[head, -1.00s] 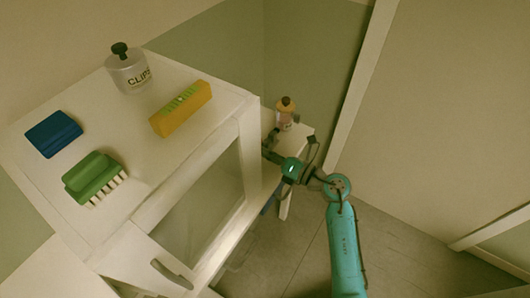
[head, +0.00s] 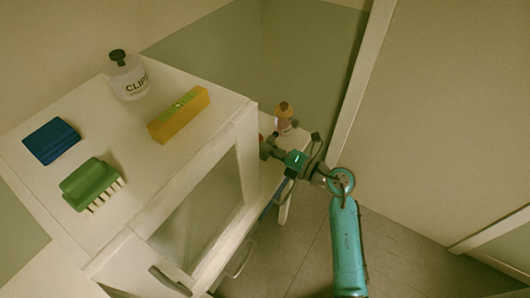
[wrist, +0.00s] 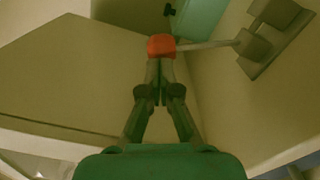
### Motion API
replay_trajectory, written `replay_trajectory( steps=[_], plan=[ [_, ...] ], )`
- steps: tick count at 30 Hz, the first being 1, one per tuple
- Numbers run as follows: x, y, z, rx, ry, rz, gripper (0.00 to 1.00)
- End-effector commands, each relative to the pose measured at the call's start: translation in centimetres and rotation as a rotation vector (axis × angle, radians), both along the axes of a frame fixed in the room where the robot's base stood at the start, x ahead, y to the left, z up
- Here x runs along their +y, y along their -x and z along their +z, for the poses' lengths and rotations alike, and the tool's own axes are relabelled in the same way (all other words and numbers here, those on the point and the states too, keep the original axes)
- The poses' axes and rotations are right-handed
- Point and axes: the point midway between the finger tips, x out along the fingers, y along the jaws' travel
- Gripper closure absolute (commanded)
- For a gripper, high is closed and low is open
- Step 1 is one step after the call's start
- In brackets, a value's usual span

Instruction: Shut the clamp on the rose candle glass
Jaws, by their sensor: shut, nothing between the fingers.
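My gripper (head: 267,149) is at the low shelf beside the white cabinet in the head view. In the wrist view its two fingers (wrist: 160,82) are together with nothing between them. A small red-orange piece (wrist: 161,46) shows just past the fingertips, with a thin pale rod running right from it to a grey block (wrist: 262,35). I cannot tell if this piece is the rose candle glass or whether the fingertips touch it. A bottle with a brown cap and peach label (head: 284,120) stands on the low shelf behind the gripper. No candle glass is clearly seen.
On the white cabinet top (head: 150,170) are a clear bottle with a dark stopper (head: 127,77), a yellow box (head: 179,115), a blue block (head: 51,141) and a green brush (head: 91,184). A tall pale panel (head: 440,110) is at right. Grey floor (head: 300,260) is open below.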

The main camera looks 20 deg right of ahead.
Motion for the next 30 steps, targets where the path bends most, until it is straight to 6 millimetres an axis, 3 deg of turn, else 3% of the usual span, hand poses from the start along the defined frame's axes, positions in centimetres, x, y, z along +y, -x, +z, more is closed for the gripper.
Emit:
replay_trajectory(
  steps=[12,30],
  plan=[
    [-2.9,-2.1,1.5,0.230,-0.320,-0.002,1.00],
    [-6.7,-4.9,1.1,0.539,-0.742,0.000,1.00]
  ],
)
